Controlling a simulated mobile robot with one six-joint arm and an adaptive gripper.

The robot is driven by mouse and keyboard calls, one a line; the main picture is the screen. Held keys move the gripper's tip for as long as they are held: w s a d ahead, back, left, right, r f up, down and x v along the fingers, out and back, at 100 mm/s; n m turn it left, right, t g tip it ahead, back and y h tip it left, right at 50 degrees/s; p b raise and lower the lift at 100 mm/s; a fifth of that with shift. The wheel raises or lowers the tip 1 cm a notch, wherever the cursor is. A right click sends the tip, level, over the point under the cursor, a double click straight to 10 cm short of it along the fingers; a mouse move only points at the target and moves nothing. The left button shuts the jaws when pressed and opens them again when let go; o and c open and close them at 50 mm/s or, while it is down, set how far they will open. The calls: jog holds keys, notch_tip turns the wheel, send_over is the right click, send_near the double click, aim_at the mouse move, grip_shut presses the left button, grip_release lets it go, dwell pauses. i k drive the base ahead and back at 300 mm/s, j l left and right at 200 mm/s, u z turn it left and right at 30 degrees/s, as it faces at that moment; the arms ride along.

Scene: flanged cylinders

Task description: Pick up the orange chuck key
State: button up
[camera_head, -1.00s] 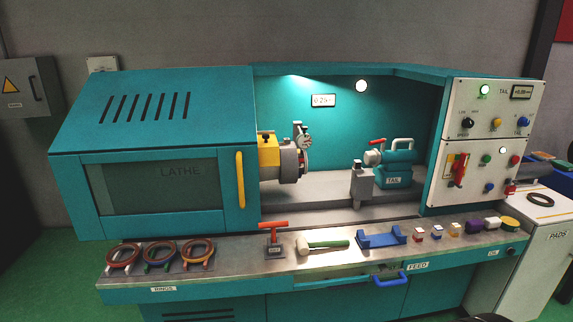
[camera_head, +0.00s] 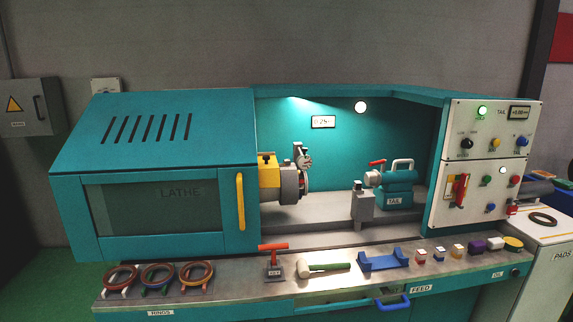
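The orange chuck key (camera_head: 273,248) stands upright on the metal ledge in front of the lathe, left of the middle. Its T-shaped orange handle is on top, and its lower end sits in a small dark labelled holder (camera_head: 273,272). The lathe's chuck (camera_head: 292,185) is behind it, inside the teal enclosure. My gripper does not show in this view.
Left of the key, several rings (camera_head: 158,276) rest on stands. Right of it lie a mallet (camera_head: 325,266), a blue cradle (camera_head: 384,261) and several small blocks (camera_head: 438,254). A yellow door handle (camera_head: 240,201) stands out behind. A blue drawer handle (camera_head: 392,303) juts from the front.

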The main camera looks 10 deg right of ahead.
aim_at(273, 248)
jog(key=i+u, duration=0.25)
jog(key=i, duration=0.15)
jog(key=i+u, duration=0.25)
jog(key=i, duration=0.2)
jog(key=i+l+u, duration=0.55)
jog(key=i, duration=0.25)
jog(key=j, duration=0.1)
